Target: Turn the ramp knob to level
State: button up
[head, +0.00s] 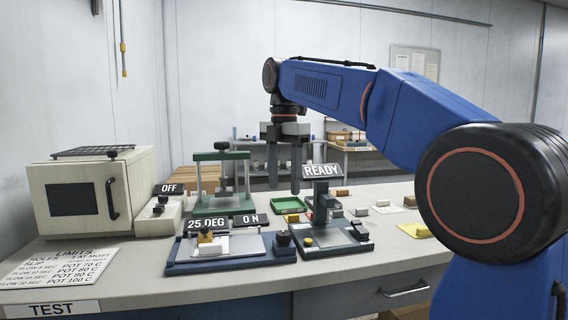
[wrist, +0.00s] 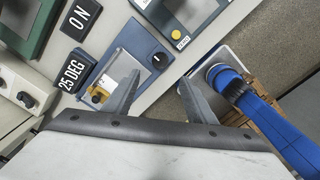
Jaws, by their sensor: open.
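The ramp device (head: 185,266) is a dark blue base with a pale plate and a brass-yellow block on it. Its sign (head: 207,223) reads 25 DEG, and a second sign beside it reads ON. A black knob (head: 283,239) sits at the base's right end. In the wrist view the black knob (wrist: 158,59) shows a small white mark, and the brass-yellow block (wrist: 97,94) lies left of my fingers. My gripper (head: 284,188) is open and empty, pointing down above the bench behind the knob; its fingers also show in the wrist view (wrist: 159,83).
Right of the ramp device stands another dark blue device (head: 345,248) with a READY sign and a yellow button (head: 307,242). Behind are a green stand (head: 231,204) and a green tray (head: 290,205). An oven (head: 92,190) and a limits sheet (head: 62,264) occupy the left.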

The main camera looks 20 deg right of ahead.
notch_tip(320, 180, up, 4)
jog(key=shift+r, duration=0.25)
jog(key=s+d+f+m+t, duration=0.1)
jog(key=s+d+f+m, duration=0.2)
jog(key=s+f+m, duration=0.5)
jog(key=s+d+f+m+t, duration=0.2)
jog(key=s+d+f+m, duration=0.2)
jog(key=s+f+m, duration=0.4)
jog(key=s+d+f+m+t, duration=0.1)
jog(key=s+d+f+m, duration=0.2)
jog(key=s+f+m, duration=0.5)
jog(key=s+f, duration=0.6)
jog(key=f, duration=0.5)
jog(key=shift+d+m+t, duration=0.3)
jog(key=shift+t, duration=0.1)
